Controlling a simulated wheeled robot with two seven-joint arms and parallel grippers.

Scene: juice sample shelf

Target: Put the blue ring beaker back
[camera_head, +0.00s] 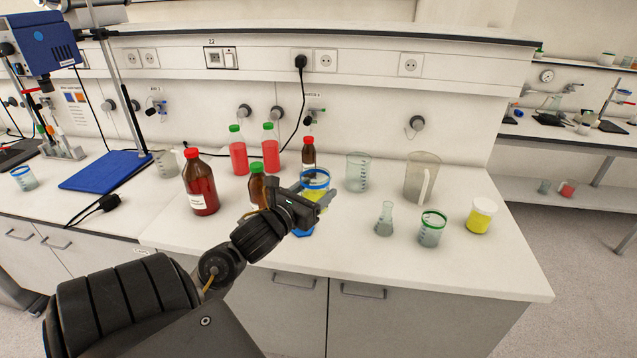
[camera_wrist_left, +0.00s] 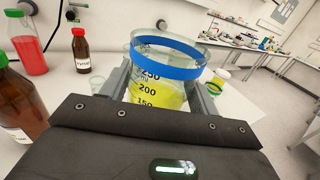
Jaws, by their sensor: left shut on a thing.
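The blue ring beaker (camera_head: 316,179) is clear glass with a blue band near its rim and yellow liquid inside. In the left wrist view the beaker (camera_wrist_left: 163,75) stands between the two fingers, upright or nearly so. My left gripper (camera_head: 318,192) is shut on it, over the middle of the bench. A blue pad (camera_head: 302,231) shows below the gripper, mostly hidden by it. I cannot tell whether the beaker's base touches anything. My right gripper is not in view.
Brown bottles (camera_head: 200,184), red-liquid bottles (camera_head: 238,152) and a green-capped bottle (camera_head: 257,187) stand left and behind. A clear beaker (camera_head: 357,172), pitcher (camera_head: 421,178), flask (camera_head: 385,219), green ring beaker (camera_head: 431,230) and yellow jar (camera_head: 481,215) stand right. The front right bench is clear.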

